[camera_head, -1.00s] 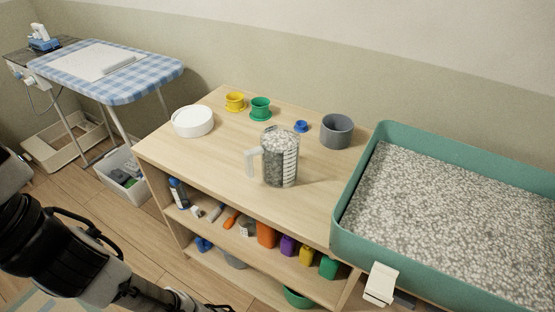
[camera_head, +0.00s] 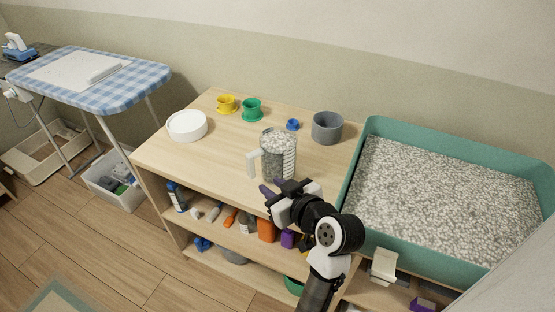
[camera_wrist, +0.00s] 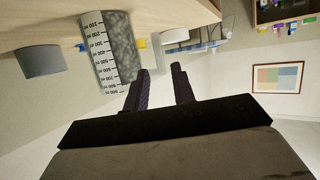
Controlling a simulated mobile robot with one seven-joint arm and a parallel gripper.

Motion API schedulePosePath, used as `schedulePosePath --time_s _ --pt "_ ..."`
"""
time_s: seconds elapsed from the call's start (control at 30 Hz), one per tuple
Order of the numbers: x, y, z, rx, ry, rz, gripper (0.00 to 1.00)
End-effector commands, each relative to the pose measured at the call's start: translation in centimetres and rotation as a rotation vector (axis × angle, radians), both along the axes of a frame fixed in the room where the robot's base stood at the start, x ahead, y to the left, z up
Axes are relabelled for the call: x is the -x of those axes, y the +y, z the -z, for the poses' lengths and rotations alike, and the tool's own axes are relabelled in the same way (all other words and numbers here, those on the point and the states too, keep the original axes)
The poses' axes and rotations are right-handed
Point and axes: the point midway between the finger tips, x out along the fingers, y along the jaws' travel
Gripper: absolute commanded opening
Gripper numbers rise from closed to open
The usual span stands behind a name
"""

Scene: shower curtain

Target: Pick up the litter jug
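The litter jug (camera_head: 279,153) is a clear measuring jug filled with grey granules, with a pale handle on its left side. It stands upright near the front of the wooden shelf top. In the wrist view the jug (camera_wrist: 112,50) appears upside down, with its printed scale visible. My gripper (camera_head: 271,190) is just in front of and below the jug, at the shelf's front edge, with dark purple fingers. In the wrist view the gripper (camera_wrist: 162,80) has its two fingers apart with nothing between them. It appears not to touch the jug.
Behind the jug stand a grey pot (camera_head: 327,128), a small blue item (camera_head: 293,124), a green cup (camera_head: 251,109) and a yellow cup (camera_head: 227,103). A white round dish (camera_head: 187,125) is at left. A green tray of granules (camera_head: 371,126) borders the right. Bare wood lies left of the jug.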

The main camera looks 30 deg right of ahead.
Motion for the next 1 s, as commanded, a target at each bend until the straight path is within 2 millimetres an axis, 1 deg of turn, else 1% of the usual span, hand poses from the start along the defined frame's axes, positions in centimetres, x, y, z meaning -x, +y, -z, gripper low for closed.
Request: schedulePosePath --time_s 0.03,0.07,0.17,0.27,0.4,0.5,0.6,0.77,0.93,1.0 --pt "0.7 -0.4 0.4 -0.006 0.014 0.005 0.25" --pt "0.9 -0.5 0.6 -0.007 0.021 0.004 0.25" --pt "0.7 -0.6 1.1 -0.011 0.031 0.003 0.25" --pt "-0.7 -0.4 1.7 -0.012 0.033 0.000 0.25" --pt "-3.5 0.0 2.7 -0.012 0.032 0.000 0.25" --pt "-5.0 0.2 3.3 -0.012 0.032 0.002 0.25" --pt "-6.1 0.4 3.8 -0.011 0.031 0.002 0.25" --pt "-7.0 0.5 4.0 -0.009 0.030 0.003 0.25" --pt "-9.5 0.8 4.1 -0.009 0.030 0.002 0.25" --pt "-10.4 0.9 4.6 -0.010 0.031 0.003 0.25"
